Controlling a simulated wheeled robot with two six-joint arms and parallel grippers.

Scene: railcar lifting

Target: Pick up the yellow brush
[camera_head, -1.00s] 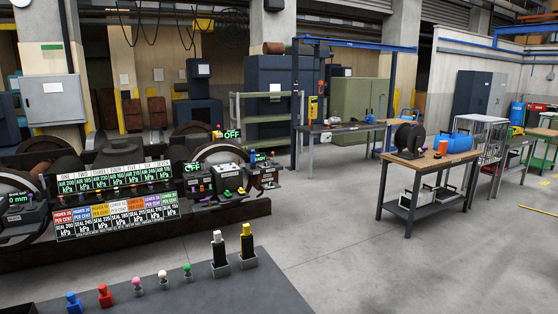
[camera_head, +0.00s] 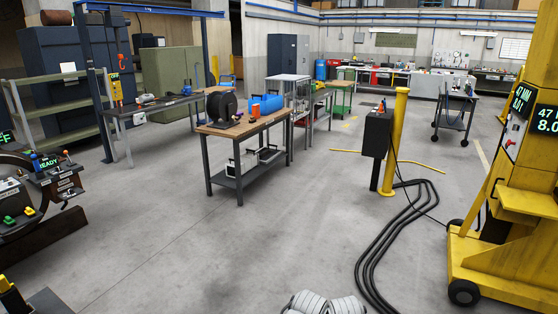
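A yellow-topped upright piece (camera_head: 6,285), which looks like the yellow brush, is cut off at the lower left corner of the head view. It stands by the corner of a dark grey table top (camera_head: 46,302). Most of it and its holder are outside the picture. Neither of my grippers shows in this view.
A workbench (camera_head: 240,128) with a black reel (camera_head: 221,106) and a blue cylinder (camera_head: 266,104) stands mid-left. A yellow post (camera_head: 397,130), black cables (camera_head: 385,240) and a yellow wheeled machine (camera_head: 510,240) are right. A pale ribbed thing (camera_head: 325,303) lies bottom centre. The middle floor is clear.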

